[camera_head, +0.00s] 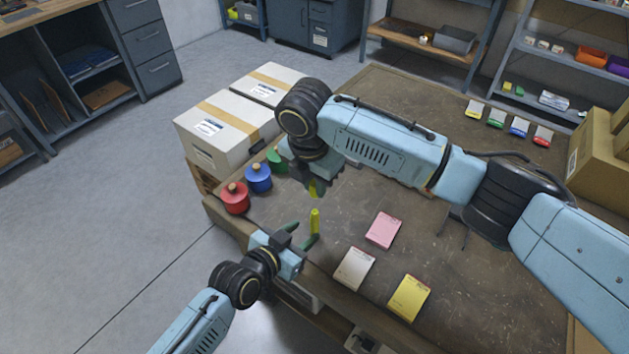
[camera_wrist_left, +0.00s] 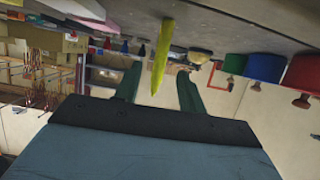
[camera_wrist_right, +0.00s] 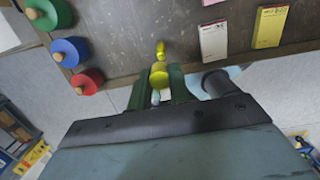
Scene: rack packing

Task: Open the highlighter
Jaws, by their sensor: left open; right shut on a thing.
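The yellow highlighter body (camera_head: 314,222) stands roughly upright at the table's left front edge. In the left wrist view the highlighter (camera_wrist_left: 162,55) appears between the open fingers of my left gripper (camera_head: 301,237); I cannot tell whether they touch it. My right gripper (camera_head: 315,183) is above the body, shut on a separate small yellow piece (camera_head: 315,189), apparently the cap. The right wrist view shows this piece (camera_wrist_right: 160,77) between the fingers, with more yellow (camera_wrist_right: 160,50) beyond it. The fingers hide part of the piece.
Red (camera_head: 235,198), blue (camera_head: 258,178) and green (camera_head: 277,159) containers stand at the table's left. Pink (camera_head: 383,230), white (camera_head: 354,268) and yellow (camera_head: 409,298) pads lie to the right. White boxes (camera_head: 205,127) stand behind the containers. The table's middle right is clear.

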